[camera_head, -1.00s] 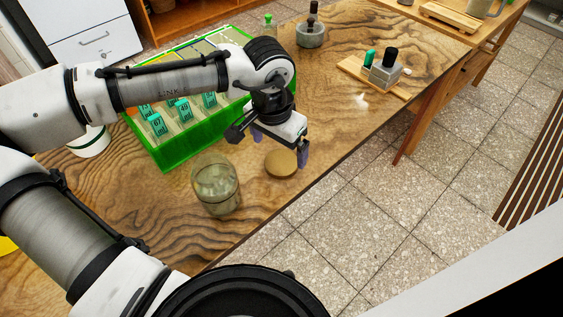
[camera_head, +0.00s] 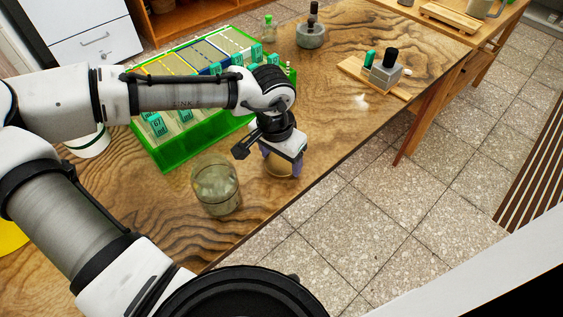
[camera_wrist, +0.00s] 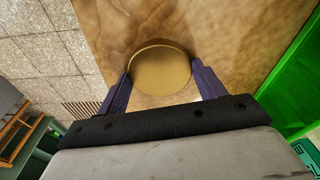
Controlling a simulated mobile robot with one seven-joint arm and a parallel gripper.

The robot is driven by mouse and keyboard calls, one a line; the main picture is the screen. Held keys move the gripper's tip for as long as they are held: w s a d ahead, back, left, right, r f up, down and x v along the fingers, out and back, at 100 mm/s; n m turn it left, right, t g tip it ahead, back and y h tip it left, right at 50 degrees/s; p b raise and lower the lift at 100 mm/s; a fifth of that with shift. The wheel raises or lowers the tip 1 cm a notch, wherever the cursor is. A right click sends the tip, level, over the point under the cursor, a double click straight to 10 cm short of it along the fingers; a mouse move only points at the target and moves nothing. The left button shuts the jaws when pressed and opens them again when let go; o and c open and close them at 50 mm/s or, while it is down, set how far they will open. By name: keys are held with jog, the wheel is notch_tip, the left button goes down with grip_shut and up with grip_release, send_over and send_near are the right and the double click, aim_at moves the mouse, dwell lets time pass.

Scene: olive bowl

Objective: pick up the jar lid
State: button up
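The jar lid is a round tan disc lying on the wooden table. In the wrist view the lid (camera_wrist: 161,70) sits between the tips of my two purple fingers, which are spread to either side of it. In the head view the lid (camera_head: 277,170) is mostly hidden under my gripper (camera_head: 281,165). My gripper (camera_wrist: 160,82) points down over the lid and is open. Whether the fingers touch the lid's rim cannot be told. The glass jar (camera_head: 216,188) stands upright to the left of my gripper, with no lid on it.
A green box (camera_head: 178,151) with numbered green tabs stands behind the jar. A stone mortar (camera_head: 311,36) and a wooden board (camera_head: 352,68) with small items stand farther back. The table's edge is close on the right, with tiled floor (camera_head: 380,220) beyond.

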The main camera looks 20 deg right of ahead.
jog(key=shift+c, duration=1)
jog(key=shift+r, duration=0.15)
